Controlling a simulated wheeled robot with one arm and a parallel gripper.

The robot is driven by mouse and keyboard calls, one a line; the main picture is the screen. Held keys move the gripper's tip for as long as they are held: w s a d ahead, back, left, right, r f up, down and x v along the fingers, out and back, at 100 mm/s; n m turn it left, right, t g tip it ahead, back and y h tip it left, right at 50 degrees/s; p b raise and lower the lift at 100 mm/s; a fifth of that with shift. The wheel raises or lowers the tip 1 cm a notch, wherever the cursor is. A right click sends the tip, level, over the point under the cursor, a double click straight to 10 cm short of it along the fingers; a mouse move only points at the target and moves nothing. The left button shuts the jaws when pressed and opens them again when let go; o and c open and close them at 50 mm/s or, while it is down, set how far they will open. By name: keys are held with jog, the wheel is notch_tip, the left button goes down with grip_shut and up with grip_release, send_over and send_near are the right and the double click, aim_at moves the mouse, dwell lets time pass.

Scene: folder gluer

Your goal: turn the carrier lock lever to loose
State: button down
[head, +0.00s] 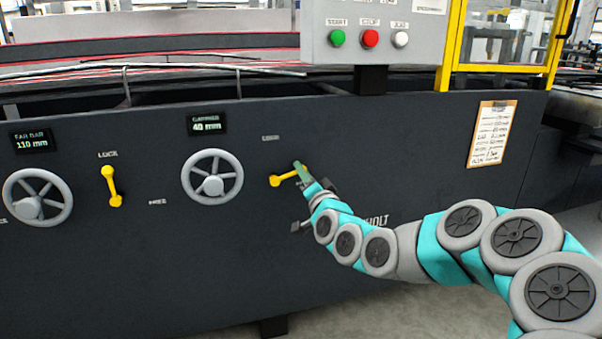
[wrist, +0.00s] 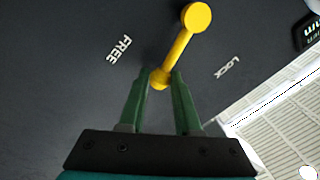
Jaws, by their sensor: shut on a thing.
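The carrier lock lever (head: 284,179) is the yellow lever right of the carrier handwheel. In the head view it points right and slightly up from its round hub. My gripper (head: 300,171) is at its outer end, and my arm hides part of the label beside it. In the wrist view the lever (wrist: 178,50) runs down from its big round knob, and its small end lies between the green fingers of my gripper (wrist: 161,88), which is shut on it. The lever points between the FREE label (wrist: 119,49) and the LOCK label (wrist: 229,67).
The carrier handwheel (head: 212,177) sits close left, under a 40 mm display (head: 206,124). Another yellow lever (head: 111,186) stands upright near the far bar handwheel (head: 37,198). A button box (head: 375,37) overhangs above. The panel below the levers is clear.

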jog(key=shift+d+f+m+h+b, duration=0.1)
jog(key=shift+f+m+h+b, duration=0.25)
jog(key=shift+f+m, duration=0.5)
jog(key=shift+r+m, duration=0.2)
jog(key=shift+m, duration=0.05)
jog(key=c, duration=0.6)
grip_release()
jog(key=v, duration=0.7)
jog(key=shift+s+d, duration=0.2)
jog(key=shift+s, duration=0.15)
jog(key=shift+f, duration=0.1)
